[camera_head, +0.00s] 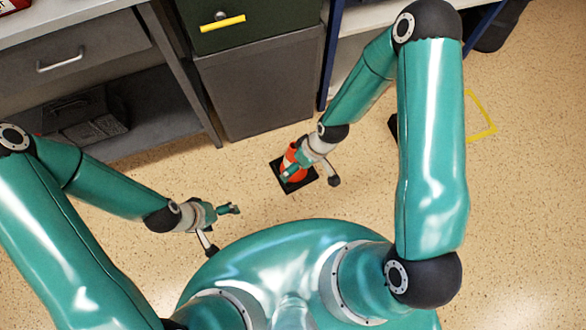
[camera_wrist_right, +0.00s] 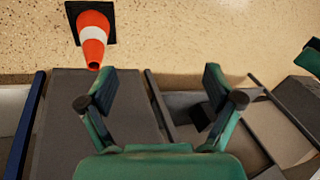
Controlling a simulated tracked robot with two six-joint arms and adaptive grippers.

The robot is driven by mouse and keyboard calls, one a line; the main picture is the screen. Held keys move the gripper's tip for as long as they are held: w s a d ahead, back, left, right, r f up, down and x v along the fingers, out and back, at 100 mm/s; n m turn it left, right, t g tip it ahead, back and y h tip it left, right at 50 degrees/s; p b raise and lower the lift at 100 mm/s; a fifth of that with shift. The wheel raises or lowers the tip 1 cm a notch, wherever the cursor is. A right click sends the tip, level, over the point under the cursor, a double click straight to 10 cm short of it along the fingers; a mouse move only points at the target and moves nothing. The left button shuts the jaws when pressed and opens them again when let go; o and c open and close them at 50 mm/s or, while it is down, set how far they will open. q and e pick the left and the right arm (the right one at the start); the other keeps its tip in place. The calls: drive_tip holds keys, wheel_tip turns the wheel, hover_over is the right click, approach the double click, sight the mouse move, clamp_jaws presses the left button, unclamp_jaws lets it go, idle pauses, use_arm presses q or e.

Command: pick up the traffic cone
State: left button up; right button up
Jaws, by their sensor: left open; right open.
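The traffic cone (camera_head: 293,156) is orange and white on a square black base (camera_head: 304,184). It stands on the floor in front of the grey cabinet. My right gripper (camera_head: 292,167) is over the cone in the head view and hides part of it. In the right wrist view the cone (camera_wrist_right: 94,34) is at the upper left, its tip toward the gripper. There my right gripper (camera_wrist_right: 159,88) is open, and the cone is not between its fingers. My left gripper (camera_head: 231,209) is open and empty above the floor, left of the cone.
A grey cabinet (camera_head: 262,95) with a dark green drawer and yellow handle (camera_head: 222,23) stands behind the cone. A desk with a drawer (camera_head: 70,62) is at the left. A yellow outline (camera_head: 486,131) lies at the right. The floor around the cone's front is clear.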

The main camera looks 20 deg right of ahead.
drive_tip(key=w+f+n+h+b, duration=0.1)
drive_tip(key=w+f+n+b, duration=0.7)
drive_tip(key=w+f+b, duration=0.25)
drive_tip(key=n+h+b, duration=0.3)
drive_tip(key=n+b, duration=0.5)
drive_tip(key=b, duration=0.1)
hover_over(294, 150)
drive_tip(key=w, duration=0.2)
wheel_tip(294, 150, down, 4)
drive_tip(key=f+b, duration=0.1)
drive_tip(key=f, duration=0.4)
drive_tip(key=f+b, duration=0.2)
drive_tip(key=f, duration=0.3)
drive_tip(key=f+b, duration=0.2)
drive_tip(key=f, duration=0.4)
drive_tip(key=shift+s+d, duration=0.1)
drive_tip(key=shift+d, duration=0.2)
use_arm(q)
wheel_tip(294, 150, down, 28)
use_arm(e)
drive_tip(key=shift+c, duration=0.3)
clamp_jaws()
